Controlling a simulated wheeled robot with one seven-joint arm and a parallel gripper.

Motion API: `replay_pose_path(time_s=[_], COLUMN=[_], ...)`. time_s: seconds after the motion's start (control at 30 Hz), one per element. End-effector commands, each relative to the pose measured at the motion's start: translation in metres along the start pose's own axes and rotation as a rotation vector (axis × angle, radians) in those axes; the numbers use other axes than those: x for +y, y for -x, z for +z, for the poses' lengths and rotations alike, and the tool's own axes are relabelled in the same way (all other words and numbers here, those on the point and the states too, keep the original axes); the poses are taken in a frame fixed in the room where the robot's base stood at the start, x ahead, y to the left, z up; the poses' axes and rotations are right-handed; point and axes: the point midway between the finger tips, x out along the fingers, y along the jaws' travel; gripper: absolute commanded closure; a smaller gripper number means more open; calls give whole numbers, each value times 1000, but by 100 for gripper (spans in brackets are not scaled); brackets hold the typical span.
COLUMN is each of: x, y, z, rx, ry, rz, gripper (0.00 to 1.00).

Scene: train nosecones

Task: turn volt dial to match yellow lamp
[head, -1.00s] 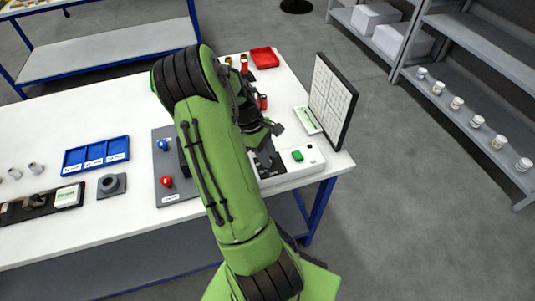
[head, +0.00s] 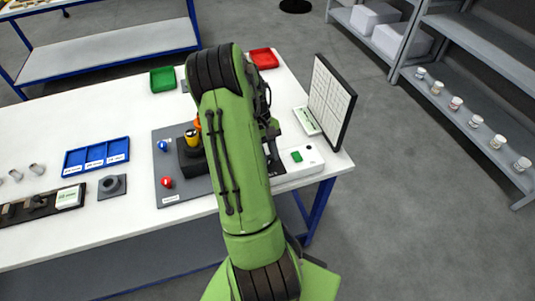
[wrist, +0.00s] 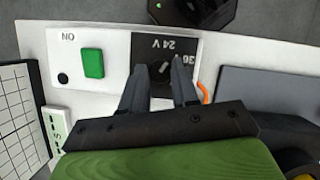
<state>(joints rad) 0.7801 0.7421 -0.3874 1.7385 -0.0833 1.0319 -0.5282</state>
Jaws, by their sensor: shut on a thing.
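The volt dial (wrist: 163,68) is a dark knob on a black plate, with "24 V" and "36" readable upside down in the wrist view. My gripper (wrist: 160,78) has its two fingers on either side of the knob and is shut on it. In the head view my arm hides the gripper and the dial. The dial's white box (head: 299,158) with its green button (head: 296,157) sticks out to the right of my arm; the button also shows in the wrist view (wrist: 93,63). I cannot make out a lit yellow lamp.
A grey board with a red knob (head: 167,182) and a blue knob (head: 162,145) lies left of my arm, by a yellow-topped piece (head: 191,137). An upright white grid panel (head: 332,105) stands close right. Green (head: 163,79) and red (head: 263,59) trays are behind.

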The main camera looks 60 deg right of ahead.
Motion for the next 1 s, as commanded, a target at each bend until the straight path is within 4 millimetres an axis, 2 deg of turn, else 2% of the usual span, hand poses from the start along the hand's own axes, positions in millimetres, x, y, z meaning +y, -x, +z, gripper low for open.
replay_pose_path(time_s=[0.5, 1.0], x=[4, 5], y=[1, 1], z=[1, 0], rx=[4, 5], ry=[-374, -484], rz=[-154, -199], gripper=[100, 100])
